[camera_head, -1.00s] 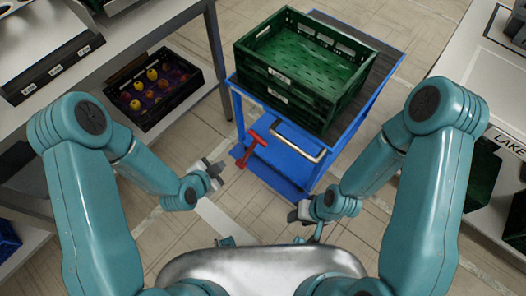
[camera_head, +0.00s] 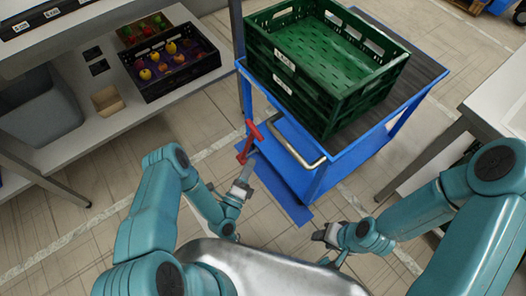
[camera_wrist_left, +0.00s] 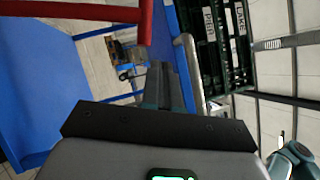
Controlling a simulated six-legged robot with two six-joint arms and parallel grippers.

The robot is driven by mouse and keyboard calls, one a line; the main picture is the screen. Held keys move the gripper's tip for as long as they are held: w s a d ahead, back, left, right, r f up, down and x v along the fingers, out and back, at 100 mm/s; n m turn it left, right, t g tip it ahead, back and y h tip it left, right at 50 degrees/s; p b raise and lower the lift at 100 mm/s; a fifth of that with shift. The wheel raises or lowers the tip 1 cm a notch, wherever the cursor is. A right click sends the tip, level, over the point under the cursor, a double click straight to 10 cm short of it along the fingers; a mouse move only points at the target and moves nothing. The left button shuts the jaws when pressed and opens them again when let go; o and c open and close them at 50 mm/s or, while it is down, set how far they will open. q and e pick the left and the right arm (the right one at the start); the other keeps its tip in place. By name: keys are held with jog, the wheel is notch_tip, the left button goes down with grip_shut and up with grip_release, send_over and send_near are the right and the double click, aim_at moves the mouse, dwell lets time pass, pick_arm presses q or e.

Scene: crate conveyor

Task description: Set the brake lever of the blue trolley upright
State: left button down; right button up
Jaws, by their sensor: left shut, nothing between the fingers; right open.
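The blue trolley (camera_head: 372,138) stands ahead with a green crate on its top. Its red brake lever (camera_head: 248,142) is at the near left end, leaning, with a T-shaped handle at its upper end. A red bar of the lever also shows at the top left of the left wrist view (camera_wrist_left: 144,22). My left gripper (camera_head: 246,172) is shut and empty, just below and in front of the lever. In the wrist view its fingers (camera_wrist_left: 164,85) lie right of the red bar; I cannot tell whether they touch it. My right gripper (camera_head: 324,236) is open, away from the lever.
A metal push handle (camera_head: 296,150) curves out beside the lever. The green crate (camera_head: 300,82) fills much of the trolley top. A shelf (camera_head: 120,118) at left holds a black crate of fruit (camera_head: 150,82). A white table (camera_head: 500,95) stands at right.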

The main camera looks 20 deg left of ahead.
pick_arm(q)
notch_tip(320, 180, down, 7)
jog(key=s+n+y+b, duration=0.2)
jog(key=s, duration=0.1)
jog(key=a+b+x, duration=0.3)
jog(key=b+x, duration=0.4)
jog(key=x, duration=0.5)
jog(key=shift+w+g+b, duration=0.3)
jog(key=shift+w+g, duration=0.1)
jog(key=shift+w, duration=0.1)
pick_arm(e)
notch_tip(320, 180, down, 11)
jog(key=shift+w+r, duration=0.15)
jog(key=shift+w, duration=0.05)
pick_arm(q)
jog(key=shift+d+f, duration=0.1)
pick_arm(e)
jog(key=shift+d, duration=0.1)
